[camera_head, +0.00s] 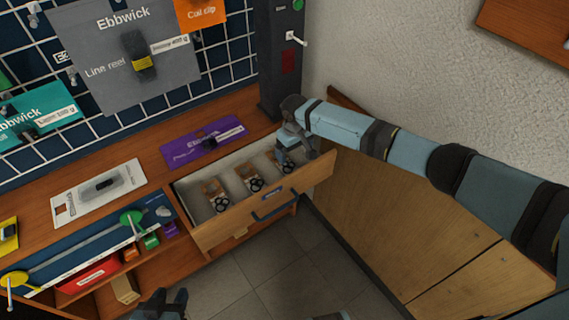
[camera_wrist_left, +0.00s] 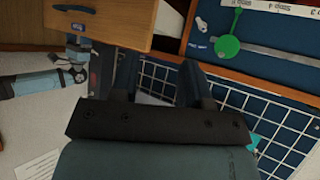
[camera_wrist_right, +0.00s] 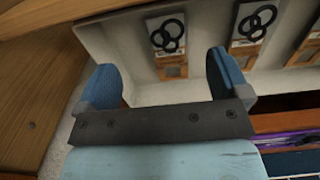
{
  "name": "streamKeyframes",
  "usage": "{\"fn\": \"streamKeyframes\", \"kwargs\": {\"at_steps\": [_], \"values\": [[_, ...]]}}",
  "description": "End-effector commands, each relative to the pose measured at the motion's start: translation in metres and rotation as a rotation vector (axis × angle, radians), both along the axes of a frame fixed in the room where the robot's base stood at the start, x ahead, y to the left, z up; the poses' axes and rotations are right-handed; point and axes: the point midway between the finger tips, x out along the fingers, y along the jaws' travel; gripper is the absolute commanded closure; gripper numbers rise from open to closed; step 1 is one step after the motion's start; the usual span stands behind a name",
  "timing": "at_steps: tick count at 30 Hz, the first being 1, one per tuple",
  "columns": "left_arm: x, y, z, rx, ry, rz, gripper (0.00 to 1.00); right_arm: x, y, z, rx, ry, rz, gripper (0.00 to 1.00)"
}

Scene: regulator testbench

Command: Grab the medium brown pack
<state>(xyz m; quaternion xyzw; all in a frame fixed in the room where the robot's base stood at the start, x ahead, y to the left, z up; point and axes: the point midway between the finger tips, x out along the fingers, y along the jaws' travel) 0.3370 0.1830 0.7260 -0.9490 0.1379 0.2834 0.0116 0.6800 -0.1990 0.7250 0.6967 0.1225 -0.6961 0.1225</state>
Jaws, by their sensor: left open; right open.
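Three brown packs with black rings lie in a row in the open drawer: a left one (camera_head: 215,194), a middle one (camera_head: 249,178) and a right one, partly hidden by my right gripper (camera_head: 296,156). In the right wrist view, the nearest pack (camera_wrist_right: 168,45) lies ahead of the open fingers (camera_wrist_right: 165,78), the middle pack (camera_wrist_right: 250,35) is right of it, and the third (camera_wrist_right: 308,45) is cut by the edge. I cannot tell which is medium. My right gripper is empty at the drawer's right end. My left gripper (camera_head: 162,304) is open and empty, low in the head view; its fingers show in the left wrist view (camera_wrist_left: 160,82).
The drawer front (camera_head: 265,205) has a dark handle (camera_head: 275,205). A purple card (camera_head: 204,142) and a white card (camera_head: 98,188) lie on the wooden counter. A dark post (camera_head: 284,60) stands behind my right gripper. The floor (camera_head: 260,270) before the drawer is clear.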

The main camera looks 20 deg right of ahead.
Motion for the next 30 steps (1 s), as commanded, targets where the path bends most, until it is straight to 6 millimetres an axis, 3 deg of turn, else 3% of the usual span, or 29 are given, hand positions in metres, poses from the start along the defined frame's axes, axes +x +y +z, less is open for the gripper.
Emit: {"fn": "streamKeyframes", "kwargs": {"at_steps": [3,13,21,29,30], "values": [[0.0,0.0,-0.003,0.002,-0.005,-0.002,0.57,0.0,0.0,-0.022,0.0,0.001,-0.001,0.06],[0.001,0.0,-0.005,0.004,-0.01,-0.004,0.57,-0.001,0.003,-0.044,-0.001,-0.001,0.001,0.06],[0.002,0.0,-0.009,0.009,-0.023,-0.007,0.57,-0.003,0.007,-0.083,-0.002,-0.001,-0.001,0.06],[0.002,-0.001,-0.006,0.009,-0.024,-0.009,0.57,-0.003,0.007,-0.086,0.001,-0.002,0.0,0.06],[0.001,-0.001,-0.007,0.009,-0.024,-0.009,0.57,-0.003,0.007,-0.086,0.0,-0.001,0.0,0.16]]}}
